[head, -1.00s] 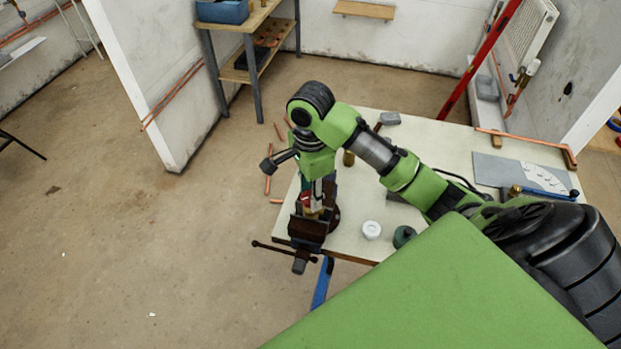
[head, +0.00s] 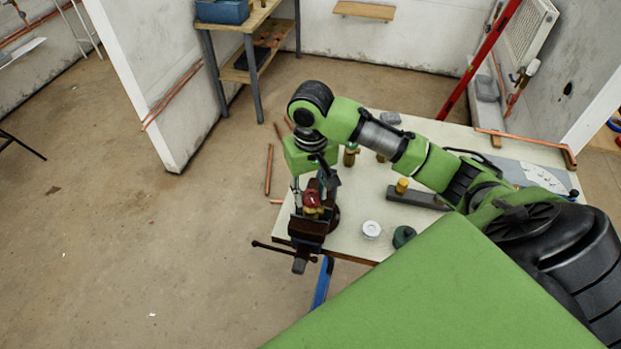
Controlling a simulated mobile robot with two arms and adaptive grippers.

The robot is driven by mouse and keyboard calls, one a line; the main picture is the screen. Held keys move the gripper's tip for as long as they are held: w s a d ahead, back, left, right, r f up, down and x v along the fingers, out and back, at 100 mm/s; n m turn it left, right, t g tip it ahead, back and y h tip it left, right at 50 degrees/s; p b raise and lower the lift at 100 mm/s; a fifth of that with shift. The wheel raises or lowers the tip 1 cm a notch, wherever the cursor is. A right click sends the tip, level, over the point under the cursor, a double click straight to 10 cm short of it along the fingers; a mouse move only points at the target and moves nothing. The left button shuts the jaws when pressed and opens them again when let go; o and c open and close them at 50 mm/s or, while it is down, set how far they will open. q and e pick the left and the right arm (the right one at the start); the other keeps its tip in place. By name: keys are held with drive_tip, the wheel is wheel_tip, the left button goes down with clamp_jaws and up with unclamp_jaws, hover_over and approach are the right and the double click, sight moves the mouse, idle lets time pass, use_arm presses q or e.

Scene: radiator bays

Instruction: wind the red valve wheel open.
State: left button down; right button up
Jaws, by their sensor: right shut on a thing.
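The red valve wheel (head: 312,197) sits on a brass valve body (head: 313,211) clamped in the dark vise (head: 307,228) at the left corner of the workbench. My right gripper (head: 314,194) reaches down over the vise from above and is shut on the red wheel, with its fingers on either side of it. The gripper partly hides the wheel's top. My left gripper is not in view.
The pale workbench (head: 350,235) holds a white roll (head: 371,229), a dark green round item (head: 403,236), a grey bar (head: 417,199) and brass fittings. Copper pipes (head: 268,170) lie on the floor beyond. The floor at left is clear.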

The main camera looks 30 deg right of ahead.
sight(311, 196)
drive_tip(key=n, duration=0.4)
drive_tip(key=shift+s+f+n, duration=0.2)
drive_tip(key=shift+n, duration=0.2)
drive_tip(key=n, duration=0.4)
drive_tip(key=o, duration=1.1)
drive_tip(key=shift+f+n, duration=0.1)
drive_tip(key=shift+n, duration=0.4)
drive_tip(key=shift+w, duration=0.1)
drive_tip(key=shift+r, duration=3.7)
